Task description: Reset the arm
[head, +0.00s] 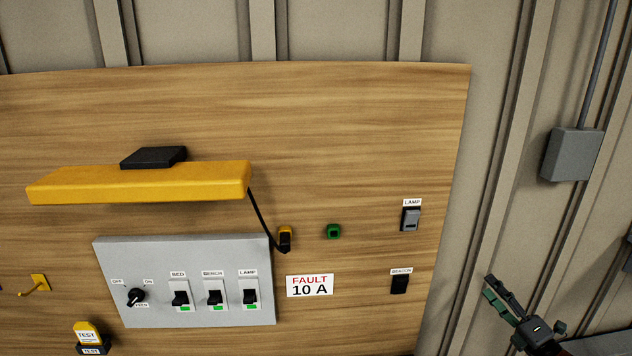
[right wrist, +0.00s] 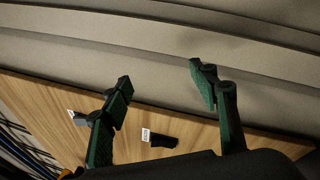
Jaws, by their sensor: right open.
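My right gripper (head: 494,290) is at the lower right in the head view, to the right of the wooden board's edge. In the right wrist view its two green-padded fingers (right wrist: 160,98) stand wide apart with nothing between them. It touches none of the switches. The nearest is the black BEACON switch (head: 399,284) on the board. The grey LAMP switch (head: 410,219) is above that. My left gripper is in neither view.
The wooden board (head: 370,130) carries a grey panel (head: 145,255) with a knob and BED, BENCH and LAMP switches, a yellow shelf (head: 140,183), a green socket (head: 333,231) and a FAULT 10 A sign (head: 310,285). A grey box (head: 572,154) is on the right wall.

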